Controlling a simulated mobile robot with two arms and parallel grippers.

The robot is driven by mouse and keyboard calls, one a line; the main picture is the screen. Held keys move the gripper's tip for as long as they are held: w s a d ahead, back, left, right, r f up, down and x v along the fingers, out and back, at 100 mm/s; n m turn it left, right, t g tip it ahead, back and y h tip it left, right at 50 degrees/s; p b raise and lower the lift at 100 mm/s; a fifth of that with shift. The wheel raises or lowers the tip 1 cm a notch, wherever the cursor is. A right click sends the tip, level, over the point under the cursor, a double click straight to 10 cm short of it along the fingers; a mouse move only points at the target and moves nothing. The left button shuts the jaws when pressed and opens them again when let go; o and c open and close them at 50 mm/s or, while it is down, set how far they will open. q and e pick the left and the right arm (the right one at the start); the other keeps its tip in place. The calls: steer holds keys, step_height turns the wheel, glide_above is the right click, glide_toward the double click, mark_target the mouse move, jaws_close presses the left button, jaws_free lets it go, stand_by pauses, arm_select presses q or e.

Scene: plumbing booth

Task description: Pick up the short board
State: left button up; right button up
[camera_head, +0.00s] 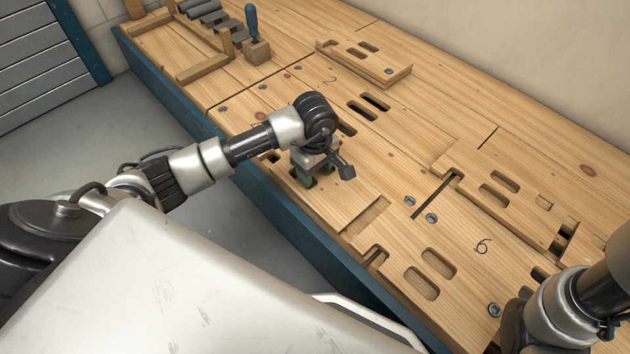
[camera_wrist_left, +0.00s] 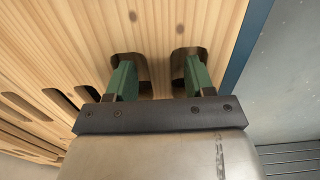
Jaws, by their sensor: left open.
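My left gripper (camera_head: 315,177) is open, with its two green fingers apart, at the front edge of the bench. In the left wrist view the fingers (camera_wrist_left: 160,82) point down at two rounded slots in pale wood, one finger at each slot. Their tips look to be inside the slots; how deep is hidden. Nothing shows clamped between them. This slotted wood (camera_head: 341,205) lies flat under the gripper, partly hidden by my wrist. A short slotted board (camera_head: 345,58) lies on the bench at the back. I cannot tell which piece is the short board meant.
A longer notched board (camera_head: 515,192) lies at the right. The bench top (camera_head: 420,90) has several slots and bolts. At the back left are a wooden frame (camera_head: 203,70), grey cylinders and a blue-handled tool (camera_head: 251,20) in a block. My right arm enters at lower right, its gripper out of sight.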

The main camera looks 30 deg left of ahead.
arm_select(q)
steer(key=shift+f, duration=0.3)
jaws_close()
